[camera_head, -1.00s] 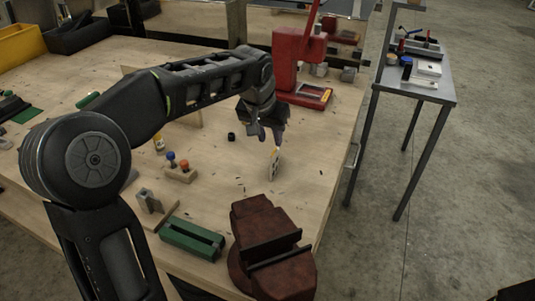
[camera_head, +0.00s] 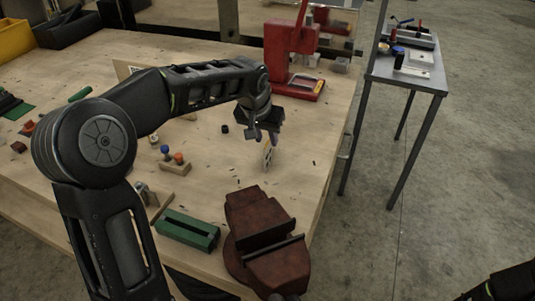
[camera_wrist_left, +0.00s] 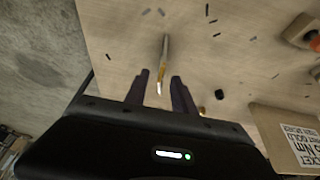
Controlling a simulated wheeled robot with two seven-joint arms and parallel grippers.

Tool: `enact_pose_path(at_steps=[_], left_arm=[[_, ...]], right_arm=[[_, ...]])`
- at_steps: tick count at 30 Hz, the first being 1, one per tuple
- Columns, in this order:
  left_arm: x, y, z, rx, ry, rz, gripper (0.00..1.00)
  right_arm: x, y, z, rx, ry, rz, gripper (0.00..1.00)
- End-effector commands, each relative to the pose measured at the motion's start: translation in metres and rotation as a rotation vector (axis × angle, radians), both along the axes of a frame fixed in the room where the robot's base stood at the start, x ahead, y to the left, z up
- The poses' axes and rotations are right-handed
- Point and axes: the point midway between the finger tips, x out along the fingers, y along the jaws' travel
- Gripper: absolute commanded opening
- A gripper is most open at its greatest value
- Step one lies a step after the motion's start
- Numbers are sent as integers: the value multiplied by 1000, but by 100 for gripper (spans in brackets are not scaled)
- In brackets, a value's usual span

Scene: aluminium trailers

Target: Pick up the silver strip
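A thin, pale upright strip with dark spots (camera_head: 268,157), apparently the silver strip, stands on the wooden bench just below my left gripper (camera_head: 264,137). In the left wrist view the strip (camera_wrist_left: 165,52) is seen nearly edge-on, with a yellow part and a bright near end. The two fingers of my left gripper (camera_wrist_left: 158,88) are apart, with the strip's near end between their tips and space on both sides. My right gripper is not clearly seen; only a dark piece of my own arm shows at the lower right.
A dark red vise (camera_head: 262,245) stands at the bench's near edge. A red press (camera_head: 290,60) stands behind the gripper. A green block (camera_head: 188,232), a wooden holder with coloured knobs (camera_head: 175,167) and a small black cylinder (camera_head: 225,129) are to the left.

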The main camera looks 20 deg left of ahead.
Motion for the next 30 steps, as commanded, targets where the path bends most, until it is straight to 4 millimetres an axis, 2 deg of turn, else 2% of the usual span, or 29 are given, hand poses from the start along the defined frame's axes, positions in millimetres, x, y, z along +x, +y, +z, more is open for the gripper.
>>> enact_pose_path(at_steps=[4, 8, 26, 30], left_arm=[[9, 1, -20, -1, 4, 1, 31], [13, 1, -30, 0, 1, 2, 31], [13, 1, -31, 0, -1, 2, 31], [13, 1, -31, 1, -1, 1, 19]], right_arm=[[-1, 0, 8, -2, 3, 0, 36], [-1, -1, 9, -3, 3, -1, 36], [-1, 0, 8, -2, 4, -1, 36], [-1, 0, 8, -2, 4, -1, 36]])
